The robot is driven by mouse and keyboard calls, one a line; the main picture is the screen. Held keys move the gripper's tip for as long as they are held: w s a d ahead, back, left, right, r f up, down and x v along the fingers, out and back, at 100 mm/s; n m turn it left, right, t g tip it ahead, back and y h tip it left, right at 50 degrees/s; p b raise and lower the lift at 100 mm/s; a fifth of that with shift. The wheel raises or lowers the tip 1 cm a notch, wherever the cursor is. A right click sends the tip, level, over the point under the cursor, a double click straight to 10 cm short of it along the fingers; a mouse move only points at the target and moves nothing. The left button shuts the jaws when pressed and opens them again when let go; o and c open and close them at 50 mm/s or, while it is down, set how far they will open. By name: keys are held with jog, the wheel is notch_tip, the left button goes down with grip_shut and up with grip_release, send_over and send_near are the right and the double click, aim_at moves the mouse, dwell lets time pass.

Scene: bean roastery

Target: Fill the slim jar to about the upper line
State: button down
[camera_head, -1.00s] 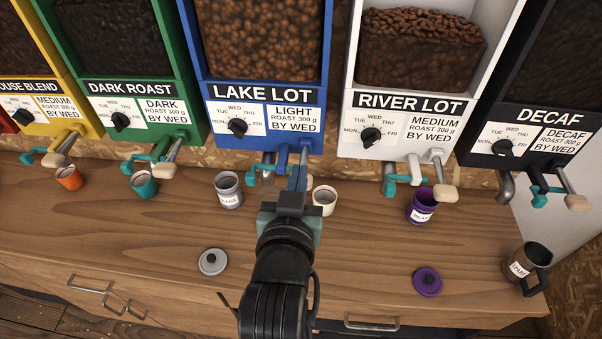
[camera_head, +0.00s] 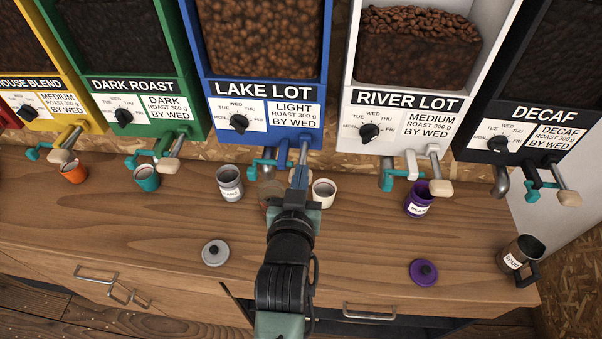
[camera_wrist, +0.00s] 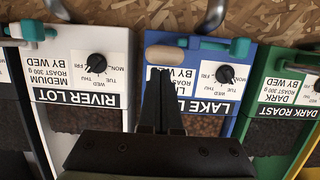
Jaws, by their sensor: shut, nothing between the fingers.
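A see-through jar (camera_head: 268,192) with brownish content stands under the blue Lake Lot dispenser (camera_head: 265,90), partly hidden behind my gripper. Whether it is the slim jar, its lines and its fill level cannot be made out. My gripper (camera_head: 299,176) is shut and empty, in front of the Lake Lot outlet. In the wrist view my gripper (camera_wrist: 160,88) points at the Lake Lot front, with its tips just below the wooden handle end (camera_wrist: 166,53); contact cannot be told. The handle is hidden in the head view. A teal piece (camera_head: 256,168) shows left of the outlet.
A grey cup (camera_head: 230,185) and a cream cup (camera_head: 324,192) flank the jar closely. Teal, orange and purple cups (camera_head: 418,200) and a steel jug (camera_head: 519,260) stand along the counter. Grey (camera_head: 215,253) and purple (camera_head: 423,272) lids lie in front. The counter's front is otherwise clear.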

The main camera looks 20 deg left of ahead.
jog(key=shift+f, duration=0.15)
jog(key=shift+f+t+b, duration=0.25)
jog(key=shift+t+b, duration=0.05)
jog(key=shift+b, duration=0.8)
jog(key=shift+s+f+t+b, duration=0.15)
jog(key=shift+f+t+b, duration=0.2)
jog(key=shift+b, duration=0.65)
notch_tip(320, 180, down, 5)
jog(key=t+y+b, duration=0.1)
jog(key=t+b, duration=0.2)
jog(key=b, duration=1.2)
jog(key=shift+r+t, duration=0.1)
jog(key=shift+t, duration=0.25)
jog(key=shift+f+b, duration=0.45)
jog(key=shift+b, duration=0.05)
dwell(0.9)
